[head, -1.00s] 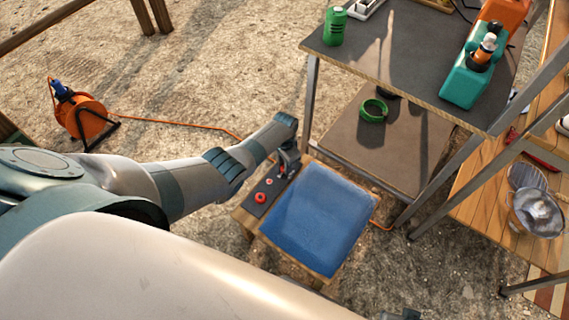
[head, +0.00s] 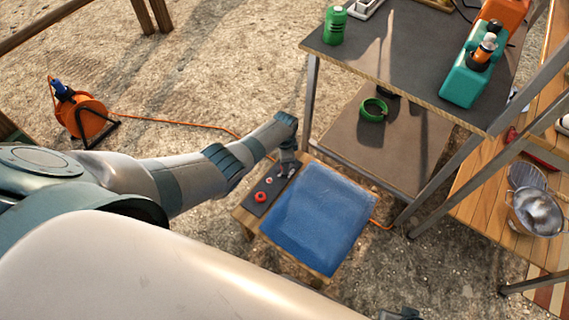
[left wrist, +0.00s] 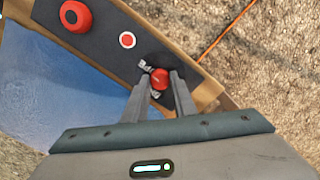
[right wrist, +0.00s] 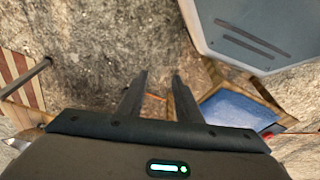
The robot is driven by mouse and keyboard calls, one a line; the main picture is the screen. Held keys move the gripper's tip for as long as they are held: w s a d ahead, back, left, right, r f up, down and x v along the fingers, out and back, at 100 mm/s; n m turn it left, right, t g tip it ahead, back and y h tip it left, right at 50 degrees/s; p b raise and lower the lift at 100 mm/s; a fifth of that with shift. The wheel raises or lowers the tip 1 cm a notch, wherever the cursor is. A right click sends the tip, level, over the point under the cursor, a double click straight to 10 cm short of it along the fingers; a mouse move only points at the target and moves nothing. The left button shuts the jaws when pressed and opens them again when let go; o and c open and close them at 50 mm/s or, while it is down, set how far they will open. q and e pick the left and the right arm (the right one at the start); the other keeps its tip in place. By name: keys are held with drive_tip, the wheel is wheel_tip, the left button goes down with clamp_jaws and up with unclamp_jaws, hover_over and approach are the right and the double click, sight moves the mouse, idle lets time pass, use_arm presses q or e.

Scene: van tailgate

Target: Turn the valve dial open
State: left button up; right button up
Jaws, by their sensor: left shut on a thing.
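A dark control panel (head: 256,208) lies along the left edge of a low wooden stand with a blue top. In the left wrist view the panel (left wrist: 107,47) carries a large red knob (left wrist: 75,16), a small red button with a white ring (left wrist: 127,40) and a red-centred dial (left wrist: 160,78) on a round black base. My left gripper (left wrist: 160,88) is shut on this dial, with a finger on either side; the fingers partly hide it. In the head view my left gripper (head: 287,168) is at the panel's far end. My right gripper (right wrist: 150,80) is open and empty, away from the panel.
The blue stand top (head: 318,220) is clear. A two-level table (head: 400,60) with a green can (head: 335,26) and a teal container (head: 465,80) stands behind it. An orange cable reel (head: 85,118) sits on the gravel at left, its cable running toward the stand.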

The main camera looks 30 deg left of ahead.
use_arm(q)
drive_tip(key=o, duration=1)
drive_tip(key=shift+o, duration=0.2)
drive_tip(key=shift+r, duration=0.2)
use_arm(e)
drive_tip(key=shift+r, duration=0.1)
use_arm(q)
drive_tip(key=shift+r, duration=0.2)
wheel_tip(320, 180, up, 6)
drive_tip(key=p, duration=0.3)
drive_tip(key=shift+r, duration=0.1)
wheel_tip(320, 180, up, 10)
drive_tip(key=p, duration=0.2)
drive_tip(key=shift+r, duration=0.2)
use_arm(e)
wheel_tip(320, 180, down, 14)
drive_tip(key=s+d, duration=0.1)
drive_tip(key=s, duration=0.1)
drive_tip(key=shift+s+r, duration=0.2)
use_arm(q)
drive_tip(key=shift+d, duration=0.1)
